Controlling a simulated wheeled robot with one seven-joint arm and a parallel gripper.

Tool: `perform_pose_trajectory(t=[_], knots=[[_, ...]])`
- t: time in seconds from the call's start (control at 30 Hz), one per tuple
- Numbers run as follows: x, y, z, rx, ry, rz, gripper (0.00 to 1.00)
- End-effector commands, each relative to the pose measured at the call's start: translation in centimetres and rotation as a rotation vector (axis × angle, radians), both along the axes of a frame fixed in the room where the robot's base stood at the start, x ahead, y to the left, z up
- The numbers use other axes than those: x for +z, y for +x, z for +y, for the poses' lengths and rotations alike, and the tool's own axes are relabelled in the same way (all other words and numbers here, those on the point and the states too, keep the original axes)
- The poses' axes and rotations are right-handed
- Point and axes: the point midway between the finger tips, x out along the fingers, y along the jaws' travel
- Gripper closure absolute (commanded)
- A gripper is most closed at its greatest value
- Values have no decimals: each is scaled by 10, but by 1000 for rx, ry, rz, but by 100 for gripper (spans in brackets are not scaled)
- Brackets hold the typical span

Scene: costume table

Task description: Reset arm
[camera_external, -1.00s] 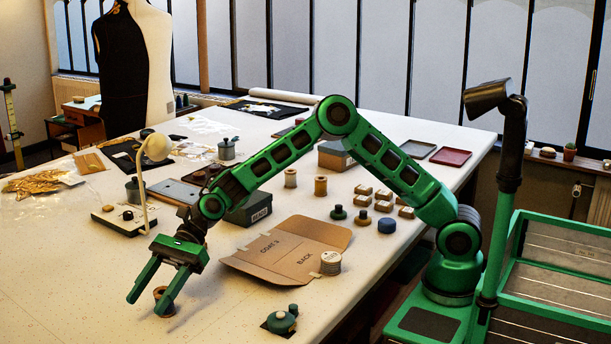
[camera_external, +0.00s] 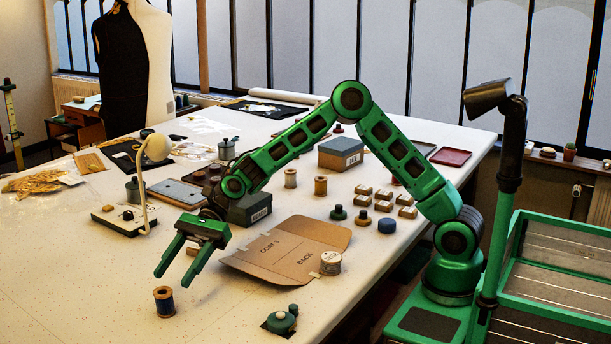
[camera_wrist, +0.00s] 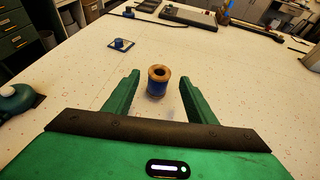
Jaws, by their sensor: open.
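My green gripper (camera_external: 179,272) is open and empty in the external view, held above the front left part of the table. Its two fingers (camera_wrist: 158,95) also show in the wrist view, spread apart. A wooden spool with blue thread (camera_external: 164,302) stands upright on the white table, just in front of the fingertips and apart from them. In the wrist view the spool (camera_wrist: 157,82) appears between and beyond the fingertips. My arm is bent, with its elbow raised over the table.
A brown card pattern (camera_external: 285,249) lies right of my gripper, with a pale spool (camera_external: 330,263) at its edge. A lamp (camera_external: 155,150) stands at the left. The front left table is mostly clear.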

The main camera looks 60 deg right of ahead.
Motion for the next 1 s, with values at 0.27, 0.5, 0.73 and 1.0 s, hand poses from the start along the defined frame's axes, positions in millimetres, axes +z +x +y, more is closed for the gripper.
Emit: perform_pose_trajectory(t=[0.27,0.5,0.73,1.0], knots=[[0,-2,1,4,1,1,49],[-12,-6,32,3,2,1,49],[-28,-11,67,2,1,1,49],[-30,-14,96,0,3,-4,49]])
